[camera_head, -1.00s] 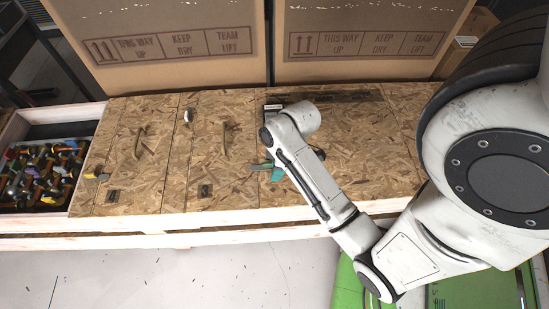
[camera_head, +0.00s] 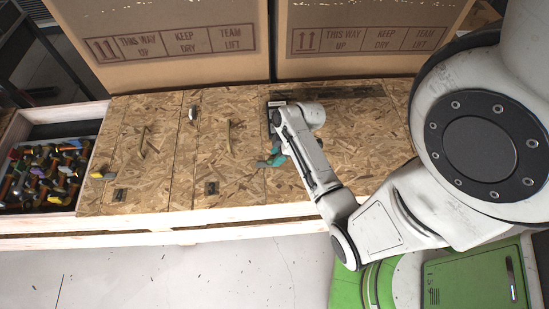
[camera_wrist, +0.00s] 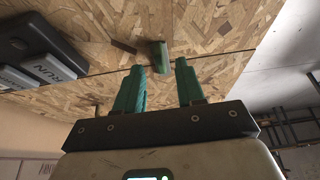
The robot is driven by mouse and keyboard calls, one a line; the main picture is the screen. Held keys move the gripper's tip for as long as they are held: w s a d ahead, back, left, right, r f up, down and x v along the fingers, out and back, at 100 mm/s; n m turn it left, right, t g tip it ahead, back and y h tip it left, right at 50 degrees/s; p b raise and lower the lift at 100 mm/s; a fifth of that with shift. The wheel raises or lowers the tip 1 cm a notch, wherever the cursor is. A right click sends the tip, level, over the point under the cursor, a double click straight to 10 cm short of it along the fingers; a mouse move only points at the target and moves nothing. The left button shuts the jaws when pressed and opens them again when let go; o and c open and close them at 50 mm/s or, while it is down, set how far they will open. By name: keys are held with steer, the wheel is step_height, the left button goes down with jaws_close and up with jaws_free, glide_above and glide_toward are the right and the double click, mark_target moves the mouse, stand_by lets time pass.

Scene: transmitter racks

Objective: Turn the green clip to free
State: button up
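The green clip (camera_wrist: 158,54) shows in the wrist view on the chipboard, at a seam between two panels. It stands just beyond the gap between my fingertips, seemingly not between them. In the head view a small grey-green piece, likely the clip (camera_head: 263,164), lies at the left of my fingers. My gripper (camera_wrist: 160,72) has two teal fingers, apart and with nothing between them. It also shows in the head view (camera_head: 276,158), low over the chipboard lids, partly hidden by my wrist. I cannot tell whether a finger touches the clip.
A dark box with grey labels, one reading RUN (camera_wrist: 37,80), sits left of the clip. A yellow clip (camera_head: 103,175) is on the left lid. An open bin of tools (camera_head: 43,175) is at far left. Large cartons (camera_head: 175,40) stand behind the lids.

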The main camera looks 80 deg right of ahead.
mark_target(267, 162)
steer(key=shift+x, duration=1.4)
jaws_close()
steer(key=shift+a, duration=0.1)
